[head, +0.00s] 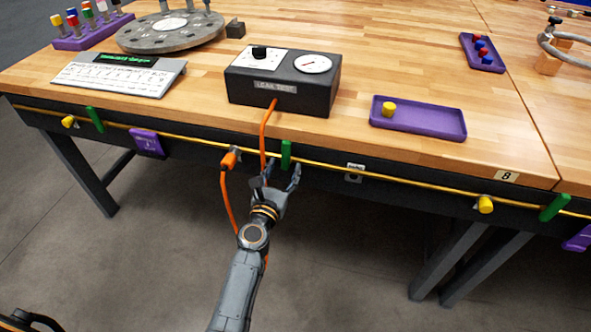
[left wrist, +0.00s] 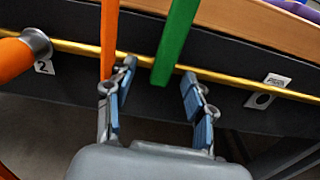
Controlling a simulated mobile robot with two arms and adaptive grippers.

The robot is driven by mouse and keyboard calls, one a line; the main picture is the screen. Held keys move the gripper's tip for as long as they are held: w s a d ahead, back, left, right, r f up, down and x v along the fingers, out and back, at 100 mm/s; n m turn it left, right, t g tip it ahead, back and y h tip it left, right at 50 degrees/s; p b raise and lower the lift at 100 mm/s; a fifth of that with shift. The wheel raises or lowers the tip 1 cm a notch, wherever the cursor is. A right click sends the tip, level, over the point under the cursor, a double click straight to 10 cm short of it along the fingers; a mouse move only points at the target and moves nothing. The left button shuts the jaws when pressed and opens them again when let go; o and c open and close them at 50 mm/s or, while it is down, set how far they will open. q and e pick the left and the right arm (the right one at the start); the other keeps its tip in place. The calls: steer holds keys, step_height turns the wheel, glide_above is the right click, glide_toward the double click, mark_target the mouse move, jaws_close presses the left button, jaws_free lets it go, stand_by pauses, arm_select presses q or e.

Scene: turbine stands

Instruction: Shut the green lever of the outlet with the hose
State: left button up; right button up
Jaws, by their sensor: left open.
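The green lever (head: 286,154) stands crosswise to the yellow pipe (head: 390,176) on the bench front. The outlet with the hose, an orange connector (head: 229,158), is left of it; it also shows beside a "2" label in the left wrist view (left wrist: 15,58). The orange hose (head: 264,135) runs between connector and lever up to the black box. My left gripper (head: 281,175) is open and empty just below the lever. In the left wrist view the green lever (left wrist: 176,40) lies ahead between the fingers, seemingly untouched; the hose passes close by the left finger.
A black leak test box (head: 283,80) stands on the bench above. Other green levers (head: 95,119) (head: 554,207) and yellow caps (head: 68,122) (head: 486,204) sit along the pipe. A purple tray (head: 418,126) lies at the right. The floor below is clear.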

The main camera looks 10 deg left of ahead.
mark_target(285, 168)
arm_select(q)
steer(key=shift+s+a, duration=0.1)
steer(key=shift+s, duration=2.15)
steer(key=s+d+f+m+g+h+p, duration=0.1)
steer(key=s+f+m+g, duration=0.2)
steer(key=s+f+m, duration=0.5)
steer(key=s+d+f+m+g, duration=0.1)
steer(key=s+f+m+g, duration=0.3)
steer(key=f, duration=0.8)
steer(key=s+d+f+m+g+h+p, duration=0.15)
steer(key=s+f+m, duration=0.25)
steer(key=f+m, duration=0.5)
steer(key=s+a+f+m+g+y, duration=0.1)
steer(key=s+f+m, duration=0.4)
steer(key=s, duration=0.6)
steer(key=s+a+f+m+g+y+p, duration=0.1)
steer(key=s+a+f+m+g, duration=0.3)
steer(key=s, duration=0.7)
steer(key=s+a+f+m+g+y, duration=0.1)
steer(key=s+a+f+m+g, duration=0.2)
steer(key=s, duration=0.8)
step_height(285, 168, down, 5)
steer(key=a+m, duration=0.2)
steer(key=m, duration=0.2)
steer(key=shift+s, duration=0.25)
